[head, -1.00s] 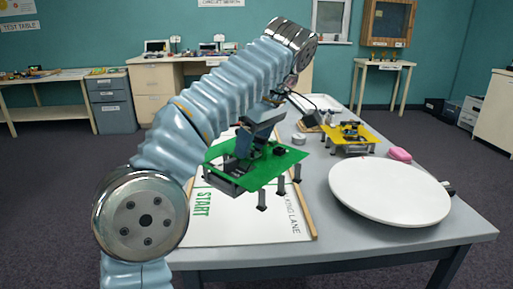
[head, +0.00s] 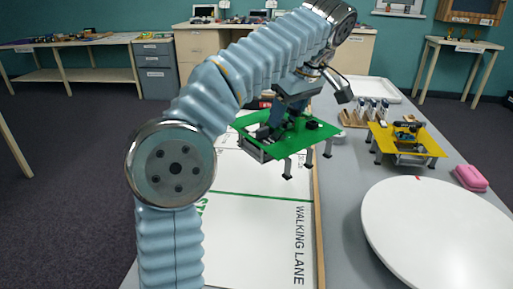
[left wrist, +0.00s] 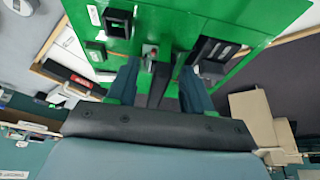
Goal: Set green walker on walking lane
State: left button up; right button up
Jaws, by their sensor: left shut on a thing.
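The green walker (head: 318,136) is a flat green board with grey legs below and dark parts on top. My left gripper (head: 293,103) is shut on it from above, and the walker hangs roughly level. In the left wrist view its board (left wrist: 235,18) fills the top, with my left fingers (left wrist: 160,85) at its middle. The walking lane (head: 250,240) is a white strip with a green line, lettering and a wooden side rail. The walker appears over its far part near the right rail; its legs seem clear of the surface. My right gripper is out of view.
A yellow walker (head: 427,146) stands on the grey table (head: 345,215) right of the lane. A white round disc (head: 440,235) lies at front right, with a pink case (head: 471,178) beyond it. A white tray (head: 365,90) is at the back.

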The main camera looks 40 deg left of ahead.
pick_arm(q)
jog(key=s+a+f+b, duration=0.1)
jog(key=a+f+b, duration=0.1)
jog(key=a+f, duration=0.6)
notch_tip(320, 180, down, 2)
jog(key=shift+s+f, duration=0.15)
jog(key=shift+s, duration=0.05)
jog(key=shift+f, duration=0.15)
jog(key=o, duration=1.2)
jog(key=shift+c, duration=0.2)
